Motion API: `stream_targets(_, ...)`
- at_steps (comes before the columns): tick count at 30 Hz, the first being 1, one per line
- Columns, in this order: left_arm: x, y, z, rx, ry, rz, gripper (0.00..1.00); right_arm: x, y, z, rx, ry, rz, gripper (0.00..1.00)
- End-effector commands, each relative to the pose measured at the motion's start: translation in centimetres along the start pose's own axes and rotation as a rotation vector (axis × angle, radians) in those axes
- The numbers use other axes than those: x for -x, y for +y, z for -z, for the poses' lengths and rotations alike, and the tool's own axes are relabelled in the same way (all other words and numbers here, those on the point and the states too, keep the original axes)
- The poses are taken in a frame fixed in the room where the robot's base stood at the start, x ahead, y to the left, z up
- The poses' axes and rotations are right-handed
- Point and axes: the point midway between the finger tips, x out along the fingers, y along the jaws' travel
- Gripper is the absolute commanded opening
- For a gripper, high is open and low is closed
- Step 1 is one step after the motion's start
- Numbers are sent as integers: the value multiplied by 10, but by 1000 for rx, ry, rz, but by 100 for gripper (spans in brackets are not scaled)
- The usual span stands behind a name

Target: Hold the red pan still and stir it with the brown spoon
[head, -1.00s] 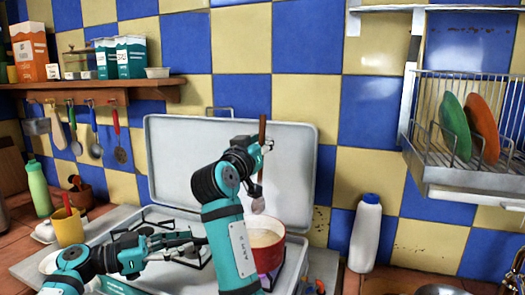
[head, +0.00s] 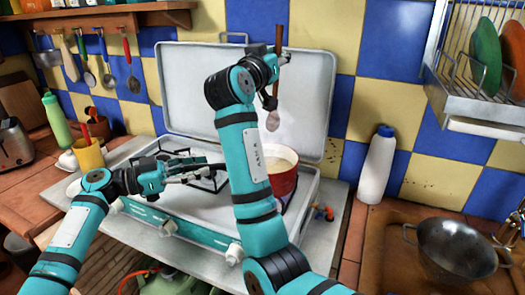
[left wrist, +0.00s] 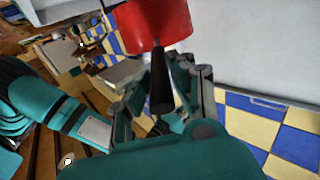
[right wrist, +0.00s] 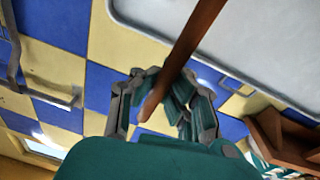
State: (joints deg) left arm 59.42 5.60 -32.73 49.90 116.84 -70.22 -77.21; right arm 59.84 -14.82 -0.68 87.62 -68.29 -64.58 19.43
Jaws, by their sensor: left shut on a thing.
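The red pan (head: 283,184) stands on the stove with pale contents inside, partly hidden by my right arm. My left gripper (head: 205,170) is left of the pan, shut on its dark handle; the handle (left wrist: 160,90) and the pan's red side (left wrist: 150,25) show in the left wrist view. My right gripper (head: 270,82) is shut on the brown spoon (head: 278,42), whose handle (right wrist: 190,40) runs between the fingers in the right wrist view. The spoon is nearly upright, with its bowl (head: 272,121) down, above the pan and apart from its contents.
The stove's raised lid (head: 200,75) stands behind the pan. A white bottle (head: 377,168) stands to the right, and a metal colander (head: 456,248) is at front right. A yellow cup (head: 88,155) and green bottle (head: 55,120) are at left. A dish rack (head: 480,85) hangs at upper right.

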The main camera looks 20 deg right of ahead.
Motion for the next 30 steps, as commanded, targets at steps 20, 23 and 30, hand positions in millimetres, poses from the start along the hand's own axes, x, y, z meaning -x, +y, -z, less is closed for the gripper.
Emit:
stream_targets(20, 0, 0, 0, 0, 0, 0, 49, 0, 0, 0, 0, 0, 0, 0)
stream_targets(23, 2, 0, 0, 0, 0, 1, 49, 0, 0, 0, 0, 0, 0, 0)
stream_targets(30, 36, -1, -1, 1, 0, 4, 49, 0, 0, 0, 0, 0, 0, 0)
